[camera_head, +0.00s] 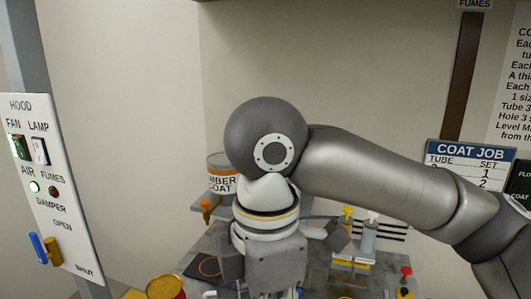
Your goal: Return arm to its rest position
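My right arm comes in from the right and bends at a large grey joint in the middle of the head view. Its gripper (285,249) hangs over the grey work surface (210,243). Its two dark fingers are spread to either side of the grey gripper body, and I see nothing held between them. The gripper body hides part of the work surface behind it. My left gripper is not in view.
Yellow-topped and clear bottles (368,238) stand right of the gripper. A yellow-red container (165,287) is at lower left. The hood panel (50,190) is at left; a coat job sign (462,155) at right.

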